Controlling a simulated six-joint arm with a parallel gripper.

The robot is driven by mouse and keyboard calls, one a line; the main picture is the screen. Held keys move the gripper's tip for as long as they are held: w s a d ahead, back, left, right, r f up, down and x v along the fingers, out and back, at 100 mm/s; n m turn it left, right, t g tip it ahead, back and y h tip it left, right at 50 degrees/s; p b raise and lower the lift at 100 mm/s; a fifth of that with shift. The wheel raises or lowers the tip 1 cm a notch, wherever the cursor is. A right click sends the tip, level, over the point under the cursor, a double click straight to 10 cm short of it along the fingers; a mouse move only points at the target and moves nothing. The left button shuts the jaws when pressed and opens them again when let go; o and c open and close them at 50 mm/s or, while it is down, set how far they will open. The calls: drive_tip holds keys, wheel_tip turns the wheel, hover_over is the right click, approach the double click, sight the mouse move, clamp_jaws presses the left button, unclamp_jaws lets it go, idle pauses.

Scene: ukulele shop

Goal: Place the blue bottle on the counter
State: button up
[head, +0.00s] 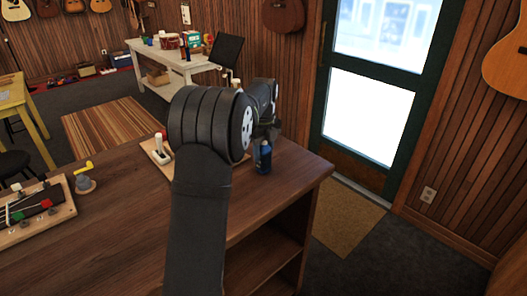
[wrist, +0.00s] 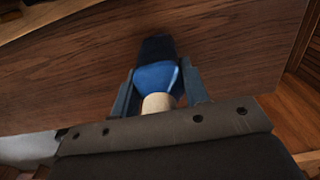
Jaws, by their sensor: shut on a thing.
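The blue bottle (head: 264,158) is upright at the right part of the wooden counter (head: 130,240) in the head view. In the wrist view the blue bottle (wrist: 156,76) lies between the two fingers of my gripper (wrist: 157,92), with its pale cap toward the palm. The gripper is shut on the bottle, from above. The bottle's base is at or very close to the counter top; I cannot tell if it touches. In the head view my arm hides much of the gripper.
A board with a white-handled lever (head: 159,146) stands on the counter just left of my arm. Another board with coloured knobs (head: 32,214) and a grey piece with a yellow handle (head: 85,182) are at the left. The counter's right edge is close to the bottle.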

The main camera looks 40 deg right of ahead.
drive_tip(key=shift+f, duration=0.15)
drive_tip(key=o, duration=1.1)
wheel_tip(320, 180, up, 12)
drive_tip(key=shift+r, duration=0.15)
wheel_tip(320, 180, down, 12)
drive_tip(key=shift+r, duration=1.9)
drive_tip(key=shift+f, duration=0.1)
